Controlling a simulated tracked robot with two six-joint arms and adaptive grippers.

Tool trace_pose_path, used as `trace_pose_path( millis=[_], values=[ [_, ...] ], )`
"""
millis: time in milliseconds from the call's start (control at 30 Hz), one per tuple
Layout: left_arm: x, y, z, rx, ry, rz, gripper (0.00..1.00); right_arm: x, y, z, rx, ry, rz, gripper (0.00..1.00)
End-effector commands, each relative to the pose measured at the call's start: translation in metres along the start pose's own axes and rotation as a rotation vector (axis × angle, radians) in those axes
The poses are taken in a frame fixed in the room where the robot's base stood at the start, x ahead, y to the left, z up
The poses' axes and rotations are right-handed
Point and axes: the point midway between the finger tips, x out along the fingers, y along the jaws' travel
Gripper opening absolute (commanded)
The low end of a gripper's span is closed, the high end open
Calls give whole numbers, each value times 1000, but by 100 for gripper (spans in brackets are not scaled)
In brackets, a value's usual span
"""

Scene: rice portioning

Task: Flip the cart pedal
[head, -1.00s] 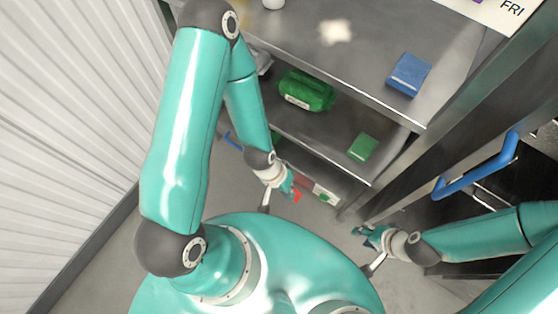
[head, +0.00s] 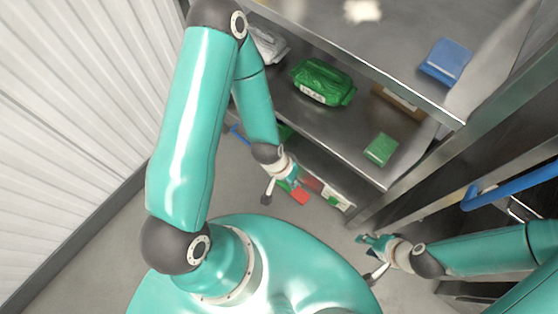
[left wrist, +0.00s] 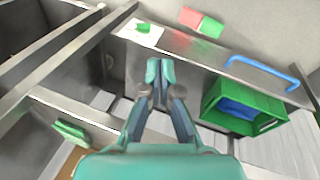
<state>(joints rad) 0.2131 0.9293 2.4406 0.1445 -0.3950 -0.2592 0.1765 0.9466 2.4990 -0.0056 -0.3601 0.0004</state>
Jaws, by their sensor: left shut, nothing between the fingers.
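A small red and green piece that looks like the cart pedal lies low by the shelf unit. Its red part (head: 300,197) shows just past my left gripper (head: 289,183) in the head view. In the left wrist view the red part (left wrist: 190,17) and green part (left wrist: 210,27) lie beyond my fingers, up and to the right. My left gripper (left wrist: 160,72) is shut and empty. It looks apart from the pedal, though the head view leaves the gap unclear. My right gripper (head: 367,242) hangs low to the right, its fingers too small to read.
The metal shelf unit (head: 400,175) holds a green pack (head: 323,82), a small green box (head: 381,149) and a blue box (head: 446,62). A green crate (left wrist: 245,108) and a blue handle (left wrist: 262,70) show in the left wrist view. A ribbed wall (head: 75,110) stands at left.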

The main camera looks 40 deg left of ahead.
Motion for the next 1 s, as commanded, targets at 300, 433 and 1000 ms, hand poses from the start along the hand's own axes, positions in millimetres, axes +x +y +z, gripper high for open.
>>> trace_pose_path(
  millis=[300,433,1000],
  values=[
    [141,-83,-32,105,105,-130,0,140,51,-1,0,0,0,40],
    [184,-115,-43,147,131,-189,0,186,67,-1,0,0,0,40],
    [242,-169,-60,228,153,-306,0,252,91,-2,0,1,0,40]
  ],
)
